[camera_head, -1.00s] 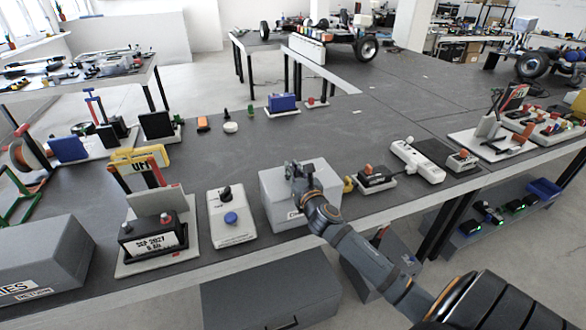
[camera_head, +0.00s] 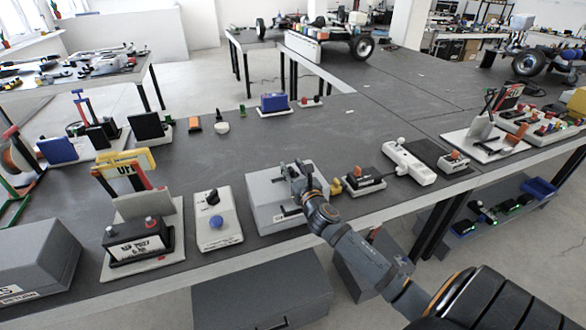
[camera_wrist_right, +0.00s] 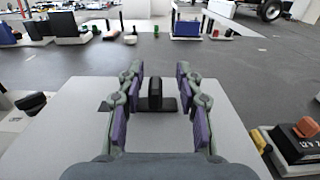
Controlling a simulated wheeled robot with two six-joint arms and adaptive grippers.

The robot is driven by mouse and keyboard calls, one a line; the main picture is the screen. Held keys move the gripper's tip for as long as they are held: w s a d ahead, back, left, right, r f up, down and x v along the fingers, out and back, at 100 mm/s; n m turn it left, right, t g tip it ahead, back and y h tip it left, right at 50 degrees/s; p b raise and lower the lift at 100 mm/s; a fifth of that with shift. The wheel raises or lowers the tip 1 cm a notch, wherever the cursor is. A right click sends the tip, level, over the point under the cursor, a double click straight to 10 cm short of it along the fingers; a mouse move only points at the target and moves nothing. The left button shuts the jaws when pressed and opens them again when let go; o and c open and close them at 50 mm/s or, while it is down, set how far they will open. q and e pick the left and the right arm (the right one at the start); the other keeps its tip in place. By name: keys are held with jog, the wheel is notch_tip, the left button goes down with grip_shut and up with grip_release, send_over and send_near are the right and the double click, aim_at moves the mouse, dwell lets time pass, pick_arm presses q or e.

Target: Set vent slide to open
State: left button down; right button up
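The vent slide looks to be the pale grey box (camera_head: 262,207) near the front edge of the table; its front label is too small to read. In the right wrist view a black upright knob (camera_wrist_right: 155,96) stands on a dark slot plate on the box's top face (camera_wrist_right: 85,125). My right gripper (camera_head: 296,168) is over the box in the head view. In the wrist view its fingers (camera_wrist_right: 158,80) are open, one on each side of the knob, with gaps between. Whether the fingertips are level with the knob is unclear. My left gripper is not in view.
A white box with a blue button and black knob (camera_head: 215,221) stands left of the grey box. A small switch block with an orange lever (camera_head: 362,180) and a white strip (camera_head: 410,163) stand to the right.

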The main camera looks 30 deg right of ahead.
jog(key=shift+s, duration=0.1)
jog(key=v, duration=1.1)
jog(key=shift+s, duration=0.4)
jog(key=shift+f, duration=0.1)
